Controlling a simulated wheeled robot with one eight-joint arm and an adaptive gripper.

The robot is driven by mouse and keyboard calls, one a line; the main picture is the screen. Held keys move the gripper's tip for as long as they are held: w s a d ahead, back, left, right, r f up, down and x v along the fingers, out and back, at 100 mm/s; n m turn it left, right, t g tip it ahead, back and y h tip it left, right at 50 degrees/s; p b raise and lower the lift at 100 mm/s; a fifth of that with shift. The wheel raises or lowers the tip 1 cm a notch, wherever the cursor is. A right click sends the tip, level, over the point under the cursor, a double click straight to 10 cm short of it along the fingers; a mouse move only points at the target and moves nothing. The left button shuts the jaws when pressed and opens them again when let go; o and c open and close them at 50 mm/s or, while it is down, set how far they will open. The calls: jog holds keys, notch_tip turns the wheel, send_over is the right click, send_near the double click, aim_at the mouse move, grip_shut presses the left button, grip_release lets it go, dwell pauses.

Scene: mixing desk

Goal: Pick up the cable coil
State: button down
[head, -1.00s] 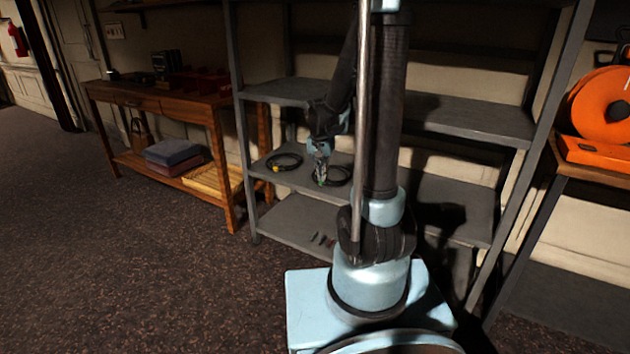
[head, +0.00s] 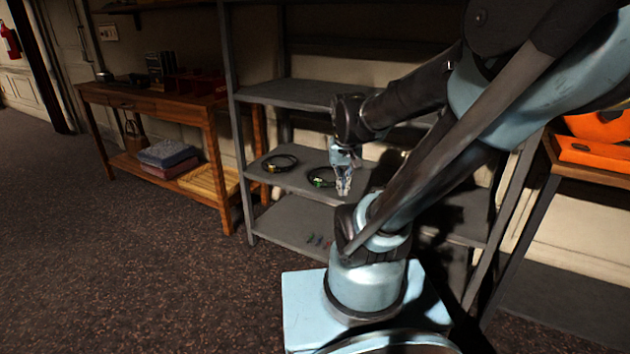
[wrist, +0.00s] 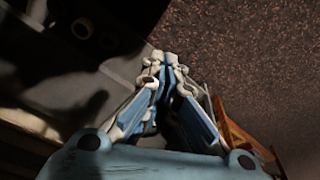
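Two dark cable coils lie on the middle shelf of the grey rack in the head view. The left coil (head: 269,168) has a yellow tag. The right coil (head: 318,183) has a green tag and is partly hidden by my gripper. My gripper (head: 343,190) points down just right of the right coil, near the shelf's front edge. In the wrist view my gripper's fingers (wrist: 166,60) meet at their tips, with no coil seen between them.
The grey rack's upper shelf (head: 290,93) lies above the coils. A few small items lie on its bottom shelf (head: 283,222). A wooden table (head: 150,104) stands left, and an orange reel (head: 600,128) is at the right. The floor at front left is clear.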

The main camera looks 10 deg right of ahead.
jog(key=s+f+n, duration=0.1)
jog(key=s+f, duration=0.1)
jog(key=s, duration=0.5)
jog(key=shift+s+d+f+n, duration=0.2)
jog(key=shift+s+d+n, duration=0.1)
jog(key=shift+s, duration=0.1)
